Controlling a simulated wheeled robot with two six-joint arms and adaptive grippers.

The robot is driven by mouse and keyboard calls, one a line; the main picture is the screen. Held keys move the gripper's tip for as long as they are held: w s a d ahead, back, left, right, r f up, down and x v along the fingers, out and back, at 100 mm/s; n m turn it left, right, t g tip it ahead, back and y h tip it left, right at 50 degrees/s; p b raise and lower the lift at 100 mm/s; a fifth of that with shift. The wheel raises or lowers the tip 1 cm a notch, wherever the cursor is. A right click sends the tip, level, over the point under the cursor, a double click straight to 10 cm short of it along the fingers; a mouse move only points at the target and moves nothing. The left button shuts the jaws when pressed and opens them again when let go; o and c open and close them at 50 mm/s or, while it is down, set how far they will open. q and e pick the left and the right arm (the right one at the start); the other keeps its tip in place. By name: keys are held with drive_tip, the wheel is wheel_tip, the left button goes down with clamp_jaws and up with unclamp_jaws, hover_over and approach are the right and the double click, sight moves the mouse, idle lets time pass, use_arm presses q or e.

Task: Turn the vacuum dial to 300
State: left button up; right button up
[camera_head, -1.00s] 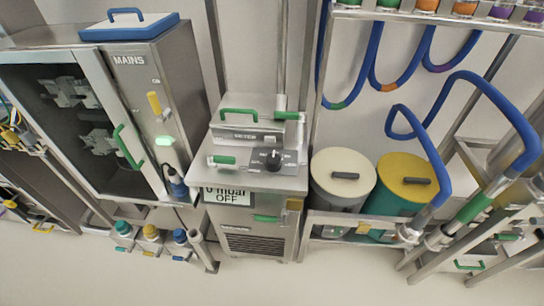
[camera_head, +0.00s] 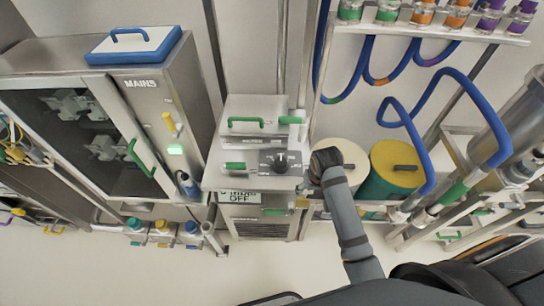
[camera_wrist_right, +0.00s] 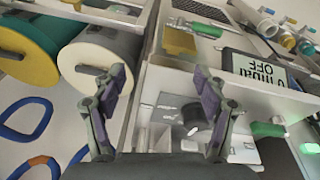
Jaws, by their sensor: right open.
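The vacuum dial (camera_head: 281,160) is a black knob on a dark plate on top of the steel unit. In the right wrist view the dark knob (camera_wrist_right: 197,117) is partly behind the right-hand finger. The display (camera_head: 238,198) on the unit's front reads OFF; the display (camera_wrist_right: 262,70) appears upside down in the right wrist view, with 0 mbar above it. My right gripper (camera_head: 322,158) is just right of the dial, in front of the white-lidded drum. In the wrist view its two fingers (camera_wrist_right: 161,85) are apart and empty. My left gripper is out of view.
A white-lidded drum (camera_head: 347,152) and a yellow-lidded drum (camera_head: 398,160) stand right of the unit. Blue hoses (camera_head: 447,120) hang at the right. A steel cabinet (camera_head: 185,75) marked MAINS with a green handle stands left. Green handles (camera_head: 244,121) sit on the unit's top.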

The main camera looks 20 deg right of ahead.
drive_tip(key=shift+g+y, duration=0.3)
drive_tip(key=shift+g, duration=0.2)
drive_tip(key=w, duration=0.2)
drive_tip(key=w+a+r, duration=0.1)
drive_tip(key=w, duration=0.2)
drive_tip(key=w+a, duration=0.1)
drive_tip(key=w, duration=0.2)
drive_tip(key=shift+a+r, duration=0.1)
drive_tip(key=shift+r, duration=0.1)
drive_tip(key=g, duration=0.1)
approach(281, 161)
drive_tip(key=shift+w, duration=0.1)
drive_tip(key=shift+f, duration=0.2)
wheel_tip(281, 161, down, 10)
drive_tip(key=shift+f+p, duration=0.1)
drive_tip(key=shift+p, duration=0.6)
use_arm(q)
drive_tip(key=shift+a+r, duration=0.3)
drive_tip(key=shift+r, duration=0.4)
use_arm(e)
drive_tip(key=shift+c, duration=0.2)
